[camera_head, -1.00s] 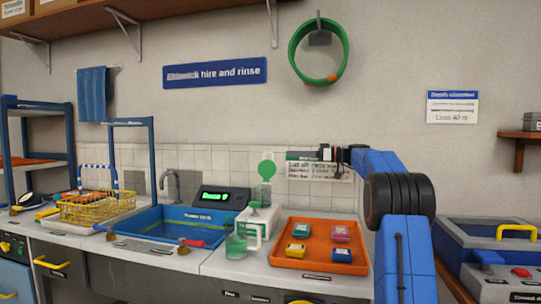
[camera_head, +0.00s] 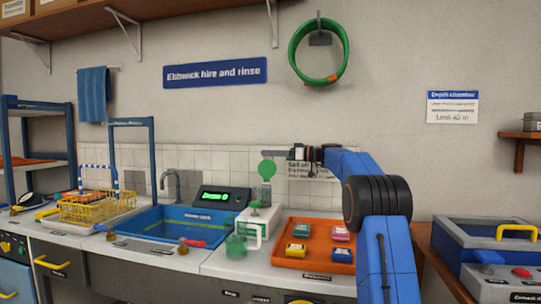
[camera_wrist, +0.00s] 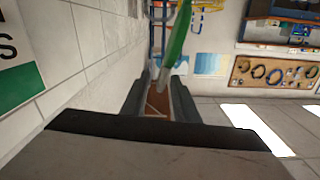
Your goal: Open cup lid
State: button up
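A white unit (camera_head: 262,218) stands on the counter between the sink and the orange tray. A round green disc (camera_head: 267,169) is upright above it, over a small pale clear part (camera_head: 265,192); I cannot tell whether the disc is the lid. A green see-through cup (camera_head: 236,246) is at the unit's front left; its lid is not clear. My gripper (camera_head: 279,153) is just right of and above the disc, pointing left.
The orange tray (camera_head: 277,259) with several coloured blocks lies right of the unit. A blue sink (camera_head: 160,221) and a yellow basket (camera_head: 97,209) are to the left. The tiled wall (camera_head: 225,161) is close behind my gripper. A blue case (camera_head: 490,236) stands far right.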

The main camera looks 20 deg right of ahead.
grip_shut()
jog(key=shift+s, duration=0.1)
jog(key=shift+s+a+r+n, duration=0.2)
jog(key=shift+s+a+n, duration=0.2)
jog(key=shift+s+n, duration=0.1)
jog(key=shift+s+a, duration=0.45)
jog(key=shift+s, duration=0.1)
grip_release()
jog(key=shift+d, duration=0.1)
